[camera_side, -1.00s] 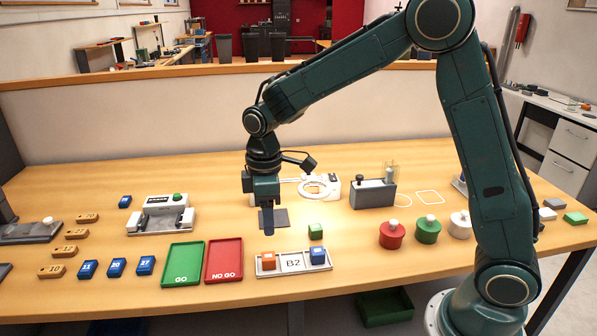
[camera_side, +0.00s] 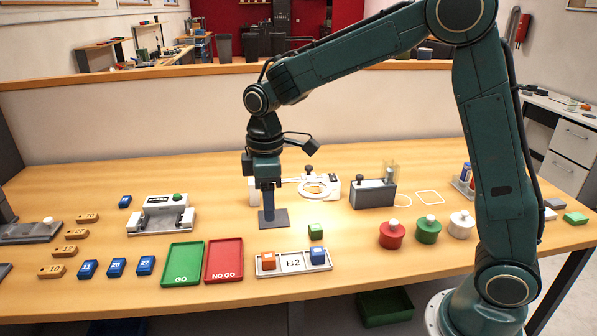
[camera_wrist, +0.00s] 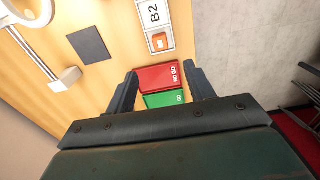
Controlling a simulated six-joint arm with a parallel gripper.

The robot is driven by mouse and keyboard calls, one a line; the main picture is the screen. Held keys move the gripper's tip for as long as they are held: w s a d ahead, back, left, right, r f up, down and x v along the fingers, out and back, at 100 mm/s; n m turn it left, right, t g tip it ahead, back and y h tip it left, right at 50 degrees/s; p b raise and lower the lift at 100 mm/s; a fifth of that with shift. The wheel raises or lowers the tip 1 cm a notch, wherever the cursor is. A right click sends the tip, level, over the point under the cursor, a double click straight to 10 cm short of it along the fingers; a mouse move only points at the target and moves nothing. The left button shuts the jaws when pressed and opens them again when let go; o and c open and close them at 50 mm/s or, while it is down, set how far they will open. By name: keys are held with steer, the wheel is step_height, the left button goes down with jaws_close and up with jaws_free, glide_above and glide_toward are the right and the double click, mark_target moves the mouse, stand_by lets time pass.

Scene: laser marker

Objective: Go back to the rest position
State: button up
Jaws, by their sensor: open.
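My gripper (camera_side: 268,208) hangs pointing down above the dark grey square plate (camera_side: 276,218) in the middle of the table. In the wrist view my gripper (camera_wrist: 160,82) shows two dark fingers spread apart with nothing between them. The dark plate (camera_wrist: 91,45) shows bare in that view. The red NO GO tray (camera_wrist: 160,76) and green GO tray (camera_wrist: 163,99) appear beyond the open fingers.
The B2 holder (camera_side: 293,263) carries an orange and a blue block in front. A green block (camera_side: 315,231) stands behind it. A white ring fixture (camera_side: 318,188) and a grey device (camera_side: 372,193) stand behind and right. Red, green and white knobbed pots stand further right.

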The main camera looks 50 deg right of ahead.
steer(key=s+d+r+m+t, duration=0.3)
steer(key=s+r+m, duration=0.1)
steer(key=s+r, duration=0.6)
steer(key=s+d+m+t, duration=0.1)
steer(key=s+m, duration=0.1)
steer(key=s, duration=0.5)
steer(key=s+d+f+m+t, duration=0.1)
steer(key=s+m, duration=0.1)
steer(key=s, duration=0.5)
steer(key=shift+s+m+t, duration=0.15)
steer(key=shift+m+t, duration=0.15)
steer(key=shift+m, duration=0.1)
steer(key=shift+d, duration=0.1)
